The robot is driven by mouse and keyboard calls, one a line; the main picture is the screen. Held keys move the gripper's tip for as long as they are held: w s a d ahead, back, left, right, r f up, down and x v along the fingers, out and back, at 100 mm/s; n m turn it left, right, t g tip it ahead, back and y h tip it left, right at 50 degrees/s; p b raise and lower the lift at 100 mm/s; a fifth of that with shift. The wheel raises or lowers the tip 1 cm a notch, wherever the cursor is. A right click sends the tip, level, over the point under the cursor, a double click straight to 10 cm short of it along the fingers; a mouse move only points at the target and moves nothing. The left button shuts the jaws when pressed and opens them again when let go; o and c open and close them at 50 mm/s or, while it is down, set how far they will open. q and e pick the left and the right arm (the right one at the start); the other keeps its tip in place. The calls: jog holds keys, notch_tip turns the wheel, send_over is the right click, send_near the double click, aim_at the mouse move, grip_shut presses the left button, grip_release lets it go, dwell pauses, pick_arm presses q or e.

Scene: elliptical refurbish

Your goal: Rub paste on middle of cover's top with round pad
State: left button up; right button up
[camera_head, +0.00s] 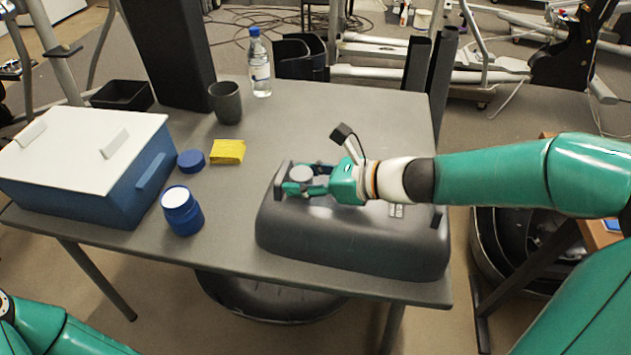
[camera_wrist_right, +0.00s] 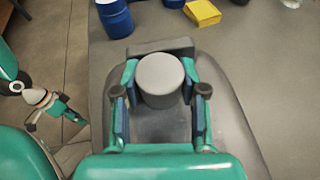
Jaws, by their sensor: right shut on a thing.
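The cover (camera_head: 340,240) is a dark grey, rounded shell lying on the table's near right part; it also shows in the right wrist view (camera_wrist_right: 232,125). My right gripper (camera_head: 303,186) is shut on the round pad (camera_head: 301,174), a grey cylinder, over the cover's left end. In the right wrist view the pad (camera_wrist_right: 160,75) sits between both fingers. I cannot tell whether its underside touches the cover. An open blue jar (camera_head: 184,215) with white paste (camera_head: 175,197) stands left of the cover. My left gripper (camera_wrist_right: 68,112) shows small in the right wrist view, its jaws unclear.
The blue lid (camera_head: 191,161) and a yellow sponge (camera_head: 229,151) lie behind the jar. A blue box with a white top (camera_head: 80,150) fills the table's left end. A grey cup (camera_head: 226,103) and a water bottle (camera_head: 260,65) stand farther back. The back right of the table is clear.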

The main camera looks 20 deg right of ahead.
jog(key=shift+w+a+f, duration=0.1)
jog(key=shift+a, duration=0.05)
jog(key=shift+s+d+p, duration=0.2)
jog(key=shift+s+d, duration=0.35)
jog(key=shift+d, duration=0.3)
jog(key=shift+s+d+p, duration=0.15)
jog(key=shift+s+d, duration=0.4)
jog(key=shift+d, duration=0.35)
jog(key=shift+s+d+p, duration=0.2)
jog(key=shift+s+d, duration=0.35)
jog(key=shift+d, duration=0.3)
jog(key=shift+s+d+p, duration=0.25)
jog(key=shift+s+d, duration=0.45)
jog(key=shift+d, duration=0.4)
jog(key=shift+s+d+p, duration=0.25)
jog(key=shift+s+d, duration=0.45)
jog(key=shift+d, duration=0.35)
jog(key=shift+s+d+p, duration=0.25)
jog(key=shift+s+d, duration=0.45)
jog(key=shift+d, duration=0.4)
notch_tip(320, 180, up, 6)
jog(key=p, duration=0.5)
jog(key=shift+p, duration=0.3)
jog(key=shift+r, duration=0.2)
notch_tip(320, 180, up, 3)
jog(key=p, duration=0.2)
jog(key=shift+p, duration=0.4)
